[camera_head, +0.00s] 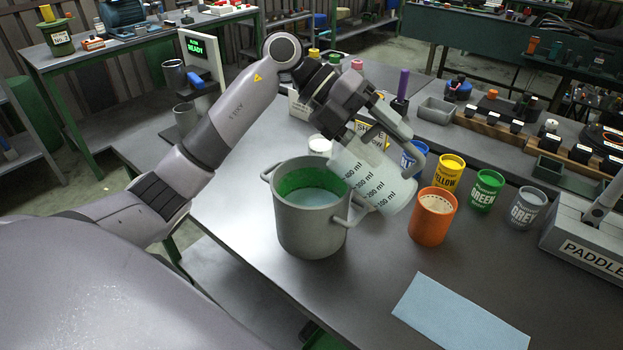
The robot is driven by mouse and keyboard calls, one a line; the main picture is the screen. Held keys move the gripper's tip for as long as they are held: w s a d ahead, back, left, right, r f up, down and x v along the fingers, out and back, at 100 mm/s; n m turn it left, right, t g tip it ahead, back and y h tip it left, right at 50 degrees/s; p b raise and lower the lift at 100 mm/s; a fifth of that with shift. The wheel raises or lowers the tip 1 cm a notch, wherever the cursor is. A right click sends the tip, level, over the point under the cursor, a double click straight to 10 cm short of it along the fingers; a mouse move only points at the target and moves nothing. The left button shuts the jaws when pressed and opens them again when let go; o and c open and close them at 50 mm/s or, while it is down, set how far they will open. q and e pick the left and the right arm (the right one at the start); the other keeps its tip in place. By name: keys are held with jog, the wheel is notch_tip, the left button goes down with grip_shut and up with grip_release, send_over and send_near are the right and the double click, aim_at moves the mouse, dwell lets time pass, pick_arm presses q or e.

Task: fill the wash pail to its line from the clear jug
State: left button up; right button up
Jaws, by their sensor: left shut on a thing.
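The wash pail (308,232) is a grey, two-handled pail standing upright on the bench. Its inner wall shows a green band, with pale bluish liquid below it. The clear jug (372,183) has millilitre marks and is tilted at the pail's right side, mouth end up and left near the pail's right rim, base down and right. My left gripper (380,137) is shut on the clear jug from above. I cannot see a pouring stream or tell how much is in the jug. My right gripper is not in view.
An orange cup (433,216) stands right of the jug, with yellow (449,172), green (486,190) and grey (525,208) pots behind it. A paddle box (585,245) is at the far right. A blue cloth (460,315) lies in front; bench around it is clear.

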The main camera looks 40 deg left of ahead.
pick_arm(q)
jog(key=shift+s+a+f+h+b, duration=0.1)
jog(key=shift+a+h+b, duration=0.65)
jog(key=shift+b, duration=0.8)
dwell(1.8)
